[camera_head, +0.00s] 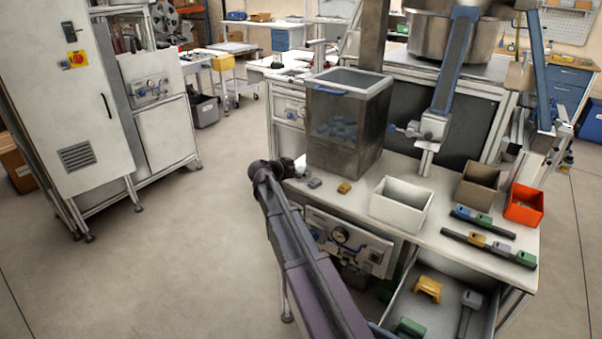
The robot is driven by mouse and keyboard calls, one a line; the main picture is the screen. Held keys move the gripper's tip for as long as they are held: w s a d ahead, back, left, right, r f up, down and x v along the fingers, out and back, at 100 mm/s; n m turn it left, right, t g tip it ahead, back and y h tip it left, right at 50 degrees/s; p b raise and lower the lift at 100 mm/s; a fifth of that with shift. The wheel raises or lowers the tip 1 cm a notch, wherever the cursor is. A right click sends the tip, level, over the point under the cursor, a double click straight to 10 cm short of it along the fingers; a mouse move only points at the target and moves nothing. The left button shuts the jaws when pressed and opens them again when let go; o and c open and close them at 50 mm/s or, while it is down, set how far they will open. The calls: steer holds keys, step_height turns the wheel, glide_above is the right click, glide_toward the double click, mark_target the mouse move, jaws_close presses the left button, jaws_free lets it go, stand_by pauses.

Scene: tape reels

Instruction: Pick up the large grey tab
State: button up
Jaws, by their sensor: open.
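A grey tab (314,183) lies on the white worktop, just right of the end of my arm. A larger-looking grey piece with a long stem (470,299) lies in the open tray below the worktop. I cannot tell from size alone which is the large one. My gripper (291,168) is at the worktop's left edge, left of and slightly behind the grey tab on top. It is small and dark here, its fingers barely distinguishable; it is open and nothing shows in it.
A yellow tab (344,188) lies right of the grey one. A clear-walled hopper (347,145) stands close behind. A white bin (400,207), brown bin (477,187) and orange bin (524,204) stand right. Two dark rails (462,238) carry coloured tabs. Floor at left is clear.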

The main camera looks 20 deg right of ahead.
steer(key=c, duration=0.9)
steer(key=shift+r, duration=0.1)
step_height(320, 180, up, 3)
steer(key=p, duration=0.2)
steer(key=shift+f+p, duration=0.2)
steer(key=shift+p, duration=0.2)
steer(key=s+d, duration=0.1)
steer(key=s, duration=0.4)
steer(key=s+d+r+p, duration=0.1)
steer(key=s+d, duration=0.1)
steer(key=s, duration=0.3)
steer(key=s+d+r+p, duration=0.1)
steer(key=s+d, duration=0.1)
steer(key=s, duration=0.3)
steer(key=shift+s+r, duration=0.1)
